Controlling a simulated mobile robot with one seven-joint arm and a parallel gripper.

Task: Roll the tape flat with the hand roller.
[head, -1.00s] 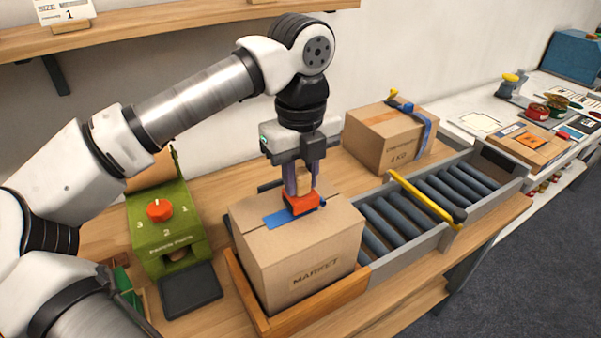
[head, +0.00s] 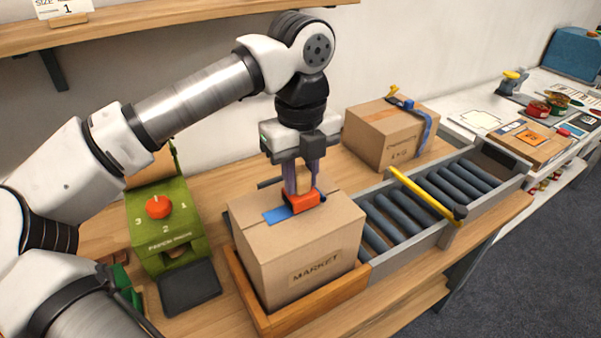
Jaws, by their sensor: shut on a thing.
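My gripper (head: 301,188) points straight down and is shut on the hand roller (head: 302,202), whose orange-red head is at the top face of the cardboard box marked MARKET (head: 300,252). The blue tape (head: 276,215) lies on the box top, showing to the left of the roller. The roller head and gripper hide the tape's middle. Whether the roller presses on the tape or hovers just above cannot be told for sure.
The box sits in a wooden tray (head: 262,318). A roller conveyor (head: 410,215) with a yellow bar (head: 427,194) is to the right. Another box (head: 385,135) with blue strapping stands behind it. A green machine (head: 166,232) with an orange dial and a dark plate (head: 188,288) are left.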

